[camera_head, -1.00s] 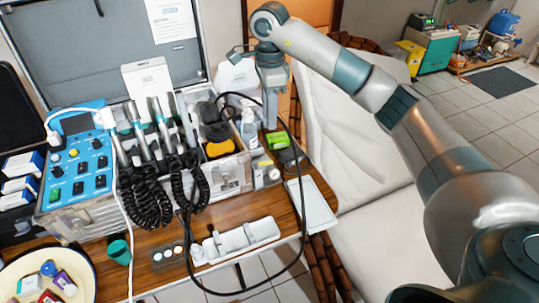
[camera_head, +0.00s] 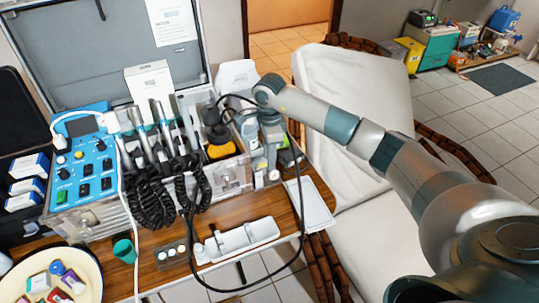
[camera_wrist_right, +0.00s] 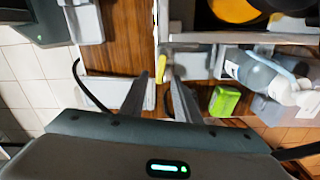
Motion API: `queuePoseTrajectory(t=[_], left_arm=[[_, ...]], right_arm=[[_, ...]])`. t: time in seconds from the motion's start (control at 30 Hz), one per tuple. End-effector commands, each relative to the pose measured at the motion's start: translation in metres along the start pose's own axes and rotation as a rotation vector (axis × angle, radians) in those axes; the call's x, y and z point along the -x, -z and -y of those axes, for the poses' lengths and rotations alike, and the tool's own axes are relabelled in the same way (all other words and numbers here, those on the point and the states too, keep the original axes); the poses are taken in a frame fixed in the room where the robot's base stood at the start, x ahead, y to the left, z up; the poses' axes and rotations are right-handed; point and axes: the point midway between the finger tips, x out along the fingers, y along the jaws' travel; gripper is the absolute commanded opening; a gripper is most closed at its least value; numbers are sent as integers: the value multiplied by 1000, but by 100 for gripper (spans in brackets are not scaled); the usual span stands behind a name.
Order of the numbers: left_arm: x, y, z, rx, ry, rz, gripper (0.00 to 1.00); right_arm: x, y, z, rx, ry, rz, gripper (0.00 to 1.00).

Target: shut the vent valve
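My right gripper (camera_head: 270,160) points down at the right end of the metal case (camera_head: 232,176). In the right wrist view its two fingers stand apart, so the gripper (camera_wrist_right: 159,82) is open. A small yellow part (camera_wrist_right: 160,68), which may be the vent valve's lever, shows between and just beyond the fingertips, beside the case's wall. I cannot tell whether the fingers touch it. In the head view a small round dial or knob (camera_head: 273,175) sits just below the gripper. The valve's position cannot be made out. My left gripper is not in view.
A bottle (camera_wrist_right: 250,72) and a green box (camera_wrist_right: 224,101) stand close to the right finger in the wrist view. A black hose (camera_head: 300,215) loops near the gripper. A white tray (camera_head: 311,206) lies right of the case. Coiled handpiece cords hang in front.

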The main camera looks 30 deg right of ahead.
Motion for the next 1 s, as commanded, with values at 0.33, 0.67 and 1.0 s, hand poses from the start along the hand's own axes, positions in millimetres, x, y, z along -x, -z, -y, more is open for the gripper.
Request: queuePoseTrajectory(t=[0.33, 0.67, 1.0], left_arm=[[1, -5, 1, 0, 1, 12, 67], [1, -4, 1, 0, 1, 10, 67], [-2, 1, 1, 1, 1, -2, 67]], right_arm=[[-6, 0, 0, -1, 0, -1, 29], [-6, 0, 0, -1, 0, 0, 0], [-6, 0, -2, -47, 1, 1, 0]])
